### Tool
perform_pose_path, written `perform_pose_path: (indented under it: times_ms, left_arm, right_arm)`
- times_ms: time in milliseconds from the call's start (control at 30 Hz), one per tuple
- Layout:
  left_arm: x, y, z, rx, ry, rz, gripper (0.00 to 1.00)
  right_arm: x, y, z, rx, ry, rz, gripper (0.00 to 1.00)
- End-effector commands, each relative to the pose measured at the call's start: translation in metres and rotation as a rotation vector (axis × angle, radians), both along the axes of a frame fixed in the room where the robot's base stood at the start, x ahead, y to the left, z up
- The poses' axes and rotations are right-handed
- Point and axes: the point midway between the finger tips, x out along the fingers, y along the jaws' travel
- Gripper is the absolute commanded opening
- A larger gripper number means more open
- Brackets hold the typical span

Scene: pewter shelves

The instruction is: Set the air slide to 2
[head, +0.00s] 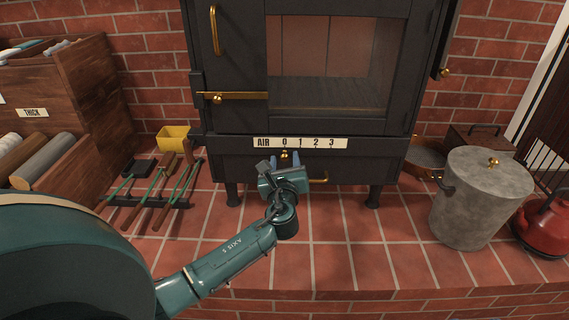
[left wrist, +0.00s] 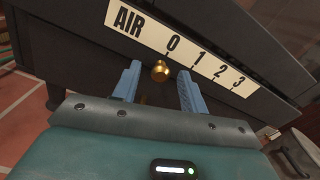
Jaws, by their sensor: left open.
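The black stove (head: 232,60) carries a cream AIR scale (head: 300,143) marked 0, 1, 2 and 3; the scale also shows in the left wrist view (left wrist: 190,50). A brass air slide knob (head: 284,155) sits just under the 0 mark. In the left wrist view the knob (left wrist: 160,71) is also just below the 0. My left gripper (head: 279,162) is in front of the stove, and in the left wrist view its blue fingers (left wrist: 156,84) are open, one on each side of the knob, with gaps showing. My right gripper is out of view.
A brass handle (head: 319,180) is on the stove right of my gripper. A grey lidded bucket (head: 478,200) and a red kettle (head: 546,225) stand at the right.

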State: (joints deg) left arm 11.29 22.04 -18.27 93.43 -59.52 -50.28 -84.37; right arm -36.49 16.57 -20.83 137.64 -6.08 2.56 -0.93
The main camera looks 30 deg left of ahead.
Motion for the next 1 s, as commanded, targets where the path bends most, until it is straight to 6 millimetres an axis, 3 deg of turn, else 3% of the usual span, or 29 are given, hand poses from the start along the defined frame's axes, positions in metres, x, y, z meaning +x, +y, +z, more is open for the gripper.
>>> perform_pose_path:
  times_ms: [100,600,1000]
  left_arm:
    - [-0.0002,0.0000,0.0000,0.000,0.000,0.000,0.41]
    - [-0.0005,-0.0003,-0.0005,-0.001,0.001,0.000,0.00]
    - [0.0042,-0.0080,-0.0008,-0.003,0.002,0.000,0.00]
  right_arm:
    - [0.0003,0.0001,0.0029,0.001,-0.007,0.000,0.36]
    - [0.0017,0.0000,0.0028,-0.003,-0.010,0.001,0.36]
    - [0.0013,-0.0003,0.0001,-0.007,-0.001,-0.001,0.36]
